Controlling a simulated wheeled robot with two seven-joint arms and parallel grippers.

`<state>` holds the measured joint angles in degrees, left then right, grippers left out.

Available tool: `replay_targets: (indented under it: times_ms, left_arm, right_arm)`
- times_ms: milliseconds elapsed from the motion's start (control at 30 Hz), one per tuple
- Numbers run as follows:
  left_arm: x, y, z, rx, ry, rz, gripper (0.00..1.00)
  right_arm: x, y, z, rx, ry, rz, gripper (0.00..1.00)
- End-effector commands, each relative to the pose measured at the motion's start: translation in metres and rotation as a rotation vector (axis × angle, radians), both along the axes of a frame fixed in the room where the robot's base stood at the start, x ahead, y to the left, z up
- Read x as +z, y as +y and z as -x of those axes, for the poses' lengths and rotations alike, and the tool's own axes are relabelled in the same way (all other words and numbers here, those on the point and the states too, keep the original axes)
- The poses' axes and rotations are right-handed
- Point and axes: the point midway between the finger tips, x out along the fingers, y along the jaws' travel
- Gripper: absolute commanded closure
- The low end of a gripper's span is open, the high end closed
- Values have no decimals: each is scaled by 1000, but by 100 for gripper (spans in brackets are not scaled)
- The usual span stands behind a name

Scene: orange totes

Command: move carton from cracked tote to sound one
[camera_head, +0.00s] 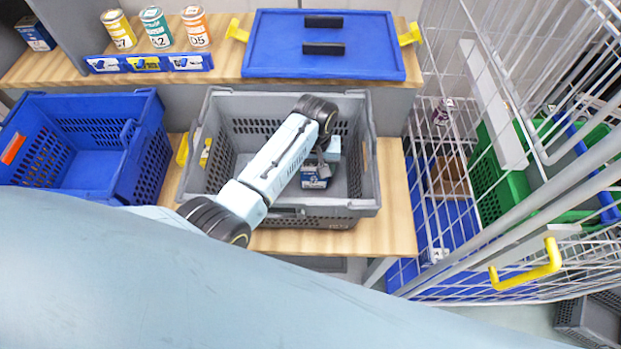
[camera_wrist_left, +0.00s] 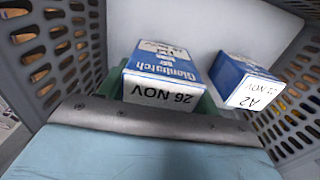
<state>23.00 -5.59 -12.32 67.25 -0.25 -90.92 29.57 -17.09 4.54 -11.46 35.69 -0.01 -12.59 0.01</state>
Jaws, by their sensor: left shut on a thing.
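A blue and white carton (camera_wrist_left: 162,75) marked 26 NOV sits between the jaws of my left gripper (camera_wrist_left: 165,105) in the left wrist view. A second blue and white carton (camera_wrist_left: 243,80) marked A2 lies to its right, apart from the jaws. My left arm reaches down into the grey tote (camera_head: 282,210) in the head view. A blue carton (camera_head: 316,178) shows there by the gripper; I cannot tell which of the two it is. A blue tote (camera_head: 95,190) stands left of the grey one, with no carton visible inside. No crack is clear on either tote.
Behind the totes, a shelf holds three cans (camera_head: 156,28), a small dark blue box (camera_head: 35,33) and a blue lid (camera_head: 325,62) with yellow handles. A wire cage cart (camera_head: 480,120) stands close on the right. The grey tote's walls surround the gripper.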

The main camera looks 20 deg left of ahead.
Motion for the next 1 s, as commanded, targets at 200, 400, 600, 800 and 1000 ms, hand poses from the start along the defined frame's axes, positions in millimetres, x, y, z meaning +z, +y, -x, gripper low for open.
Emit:
replay_targets:
  times_ms: [200,400,600,800,1000]
  left_arm:
    - [-25,0,-1,0,0,0,67]
    - [-43,0,-1,0,-2,0,67]
    - [-42,0,-1,0,-3,1,67]
    - [-46,0,0,0,-2,0,31]
    - [-46,0,0,0,-1,1,15]
  right_arm:
    - [-8,0,0,0,1,0,28]
    - [-13,-1,2,0,3,1,28]
    - [-12,-1,2,0,4,1,28]
    - [-13,-1,3,0,6,1,28]
    - [-13,-1,3,0,6,1,28]
